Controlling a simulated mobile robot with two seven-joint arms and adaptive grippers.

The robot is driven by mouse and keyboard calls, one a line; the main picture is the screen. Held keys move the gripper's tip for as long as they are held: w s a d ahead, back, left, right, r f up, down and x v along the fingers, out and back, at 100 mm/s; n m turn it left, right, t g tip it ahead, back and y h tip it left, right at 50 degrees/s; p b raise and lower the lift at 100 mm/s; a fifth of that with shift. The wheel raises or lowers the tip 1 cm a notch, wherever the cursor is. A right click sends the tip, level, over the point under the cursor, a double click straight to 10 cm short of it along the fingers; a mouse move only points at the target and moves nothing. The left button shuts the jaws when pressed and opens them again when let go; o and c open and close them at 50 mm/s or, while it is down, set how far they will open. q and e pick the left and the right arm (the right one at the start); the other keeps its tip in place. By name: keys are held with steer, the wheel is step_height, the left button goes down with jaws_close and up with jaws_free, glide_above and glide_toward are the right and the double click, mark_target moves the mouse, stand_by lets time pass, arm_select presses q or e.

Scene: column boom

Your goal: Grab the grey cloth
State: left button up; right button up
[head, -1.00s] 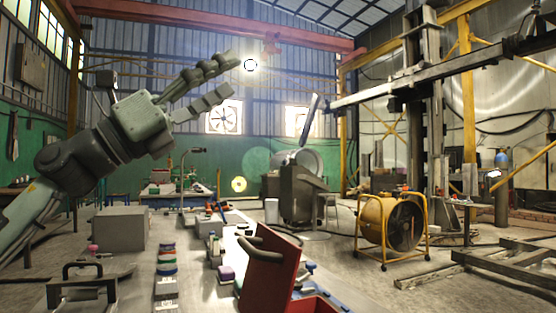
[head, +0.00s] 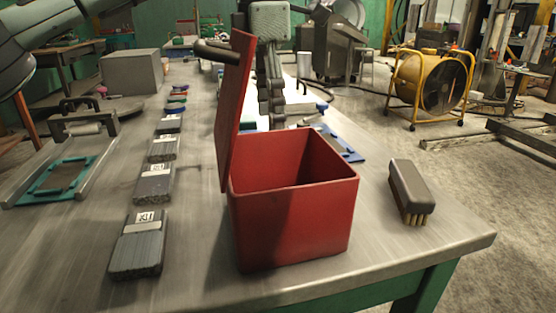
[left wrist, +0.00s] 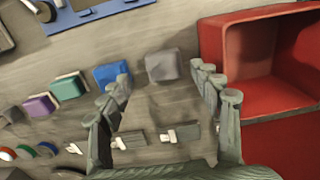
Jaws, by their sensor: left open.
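A small grey folded cloth (left wrist: 163,66) lies flat on the bench in the left wrist view, just beyond the gap between my left fingers. It is the end one of a row with a blue cloth (left wrist: 113,74), a teal one (left wrist: 70,87) and a purple one (left wrist: 40,105). My left gripper (left wrist: 165,92) is open and empty over the bench. In the head view my left gripper (head: 270,105) points down behind the red box, which partly hides it. I cannot clearly make out the grey cloth there. My right gripper is out of view.
An open red box (head: 293,220) with its lid upright stands right beside the gripper. A brush (head: 408,188) lies near the bench's right edge. A row of grey blocks (head: 153,183) and a clamp frame (head: 70,165) lie on the left.

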arm_select(q)
steer(key=shift+a+f, duration=0.1)
steer(key=shift+a, duration=0.1)
steer(key=shift+s+f, duration=0.1)
steer(key=shift+f, duration=0.25)
steer(key=f, duration=0.4)
steer(key=a+f, duration=0.1)
steer(key=f, duration=0.2)
steer(key=shift+s, duration=0.2)
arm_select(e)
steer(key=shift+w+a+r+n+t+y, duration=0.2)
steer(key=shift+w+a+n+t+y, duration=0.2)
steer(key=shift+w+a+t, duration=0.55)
arm_select(q)
steer(key=shift+b, duration=0.3)
steer(key=shift+c, duration=0.4)
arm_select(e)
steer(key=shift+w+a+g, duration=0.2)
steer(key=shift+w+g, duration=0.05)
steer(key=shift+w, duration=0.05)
arm_select(q)
steer(key=shift+r, duration=0.1)
steer(key=c, duration=0.8)
steer(key=shift+c, duration=0.2)
